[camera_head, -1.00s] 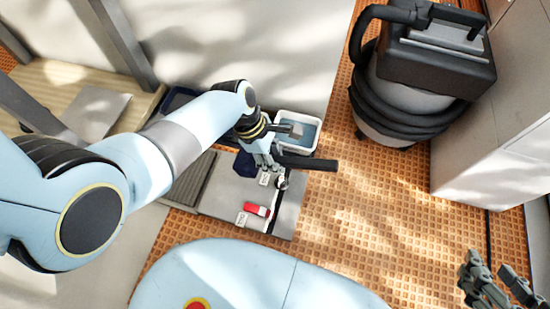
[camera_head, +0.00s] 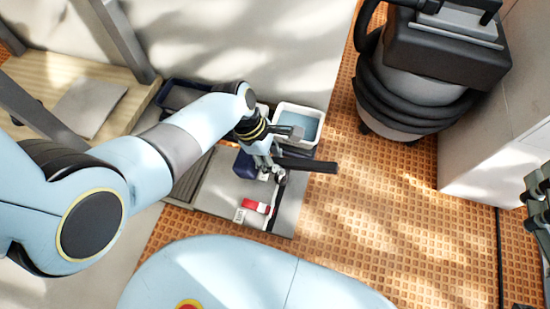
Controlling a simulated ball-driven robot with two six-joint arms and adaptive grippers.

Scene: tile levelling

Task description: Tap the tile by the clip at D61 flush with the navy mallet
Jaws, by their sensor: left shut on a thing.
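My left gripper (camera_head: 267,160) is shut on the navy mallet, over the upper part of the grey tiles (camera_head: 216,182). The mallet's navy head (camera_head: 244,165) shows left of the fingers, low over the tile; I cannot tell whether it touches. Its black handle (camera_head: 312,166) sticks out to the right. A red clip (camera_head: 256,206) stands at the tile joint beside a small white label (camera_head: 240,215). A pale clip (camera_head: 280,179) is just below the handle, its label partly covered by the gripper. Label text is too small to read. My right gripper (camera_head: 538,200) is cut off at the right edge.
A white tub (camera_head: 317,116) with a blue inside is behind the mallet. A grey and black vacuum cleaner (camera_head: 425,75) and a pale cabinet (camera_head: 490,150) stand at the right. Orange textured floor (camera_head: 385,210) is clear between.

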